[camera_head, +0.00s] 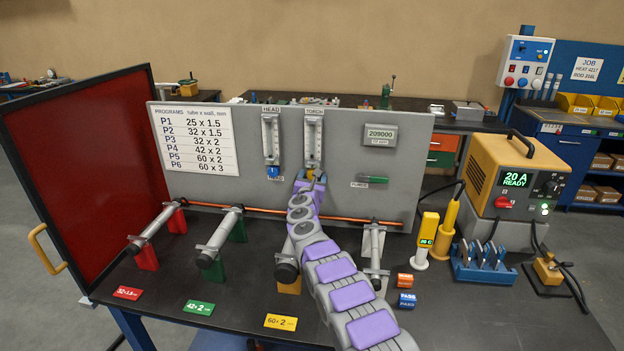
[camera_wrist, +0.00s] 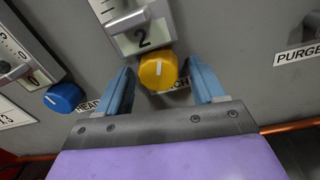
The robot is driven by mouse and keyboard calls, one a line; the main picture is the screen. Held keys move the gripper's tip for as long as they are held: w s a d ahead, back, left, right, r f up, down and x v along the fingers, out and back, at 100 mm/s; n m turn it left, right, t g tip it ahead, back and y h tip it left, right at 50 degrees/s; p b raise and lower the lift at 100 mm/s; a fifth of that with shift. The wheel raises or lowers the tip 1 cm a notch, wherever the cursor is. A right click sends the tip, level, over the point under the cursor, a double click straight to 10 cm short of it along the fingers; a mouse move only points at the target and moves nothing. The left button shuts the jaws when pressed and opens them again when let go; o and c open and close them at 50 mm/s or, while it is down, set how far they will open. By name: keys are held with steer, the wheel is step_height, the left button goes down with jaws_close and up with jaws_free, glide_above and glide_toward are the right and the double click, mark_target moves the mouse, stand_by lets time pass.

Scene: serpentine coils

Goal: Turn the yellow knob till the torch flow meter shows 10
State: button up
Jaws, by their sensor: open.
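The yellow knob (camera_wrist: 158,71) sits below the torch flow meter (camera_wrist: 134,22) on the grey panel, with a white pointer mark on its face. A label under that meter reads 2. My gripper (camera_wrist: 160,80) is open, with one blue finger on each side of the knob and a gap showing at both sides. In the head view my gripper (camera_head: 312,178) is just below the torch flow meter (camera_head: 313,140), and the arm hides part of the panel. The meter's float cannot be read clearly.
The blue knob (camera_wrist: 64,97) of the head flow meter (camera_head: 270,140) is close on the left. The purge lever (camera_head: 372,184) is on the right. An orange rod (camera_head: 345,219) runs along the panel's base. Tubes on stands (camera_head: 220,243) occupy the table in front.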

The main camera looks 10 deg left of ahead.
steer(key=shift+c, duration=0.4)
steer(key=c, duration=0.9)
steer(key=shift+f+m+b, duration=0.1)
steer(key=shift+m+b, duration=0.3)
steer(key=shift+m, duration=0.1)
steer(key=shift+a+m+b, duration=0.1)
steer(key=shift+m+b, duration=0.6)
steer(key=shift+m, duration=0.4)
steer(key=o, duration=1)
